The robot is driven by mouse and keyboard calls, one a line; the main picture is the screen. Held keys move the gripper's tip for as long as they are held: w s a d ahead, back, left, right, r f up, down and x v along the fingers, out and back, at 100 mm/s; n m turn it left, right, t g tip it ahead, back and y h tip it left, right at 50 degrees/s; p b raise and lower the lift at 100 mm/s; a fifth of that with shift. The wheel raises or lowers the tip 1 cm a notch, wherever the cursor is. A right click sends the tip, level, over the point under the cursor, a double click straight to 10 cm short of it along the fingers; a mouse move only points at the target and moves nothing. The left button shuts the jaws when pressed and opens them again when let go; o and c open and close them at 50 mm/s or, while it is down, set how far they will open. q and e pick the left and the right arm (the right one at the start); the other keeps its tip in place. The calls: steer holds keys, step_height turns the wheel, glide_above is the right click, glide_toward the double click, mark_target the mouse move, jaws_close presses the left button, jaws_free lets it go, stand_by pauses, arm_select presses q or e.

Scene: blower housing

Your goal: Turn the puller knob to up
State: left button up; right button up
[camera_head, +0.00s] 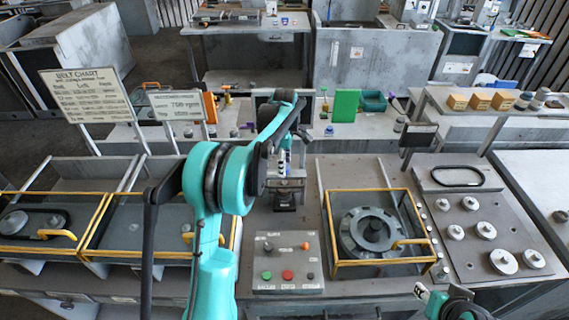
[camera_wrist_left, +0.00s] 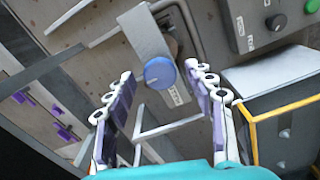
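A round blue knob (camera_wrist_left: 159,72) sits on a grey bracket (camera_wrist_left: 146,35) in the left wrist view, with a small label beside it too blurred to read. My left gripper (camera_wrist_left: 167,92) is open, its two purple-and-white fingers apart on either side of the knob's lower end. I cannot tell whether they touch it. In the head view the left gripper (camera_head: 284,158) is over the grey puller stand (camera_head: 286,188), and my arm hides the knob. My right gripper (camera_head: 432,296) is partly in view at the bottom right, away from the stand.
A control panel (camera_head: 288,283) with green, red, black and orange controls stands in front of the puller. To its right is a yellow-framed housing (camera_head: 333,240) with a round part. Yellow-framed bays (camera_head: 85,243) lie left. A board of metal discs (camera_head: 470,275) lies right.

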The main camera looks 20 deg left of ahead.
arm_select(q)
step_height(320, 180, up, 12)
stand_by(0.6)
steer(key=s+d+f+m+t+b, duration=0.2)
steer(key=s+d+m+b, duration=0.25)
steer(key=s, duration=0.35)
steer(key=s+d+f+m+t+b, duration=0.2)
steer(key=s+d+m+b, duration=0.15)
steer(key=s+m, duration=0.3)
steer(key=s+d+f+m+t+b, duration=0.1)
steer(key=s+d+f+m+b, duration=0.1)
steer(key=s+f+m, duration=0.2)
steer(key=s+d+f+m+t+b, duration=0.2)
steer(key=s+f+m, duration=0.3)
steer(key=s+f, duration=0.5)
steer(key=shift+s+d+b, duration=0.3)
steer(key=shift+s+d, duration=0.05)
steer(key=shift+d, duration=0.4)
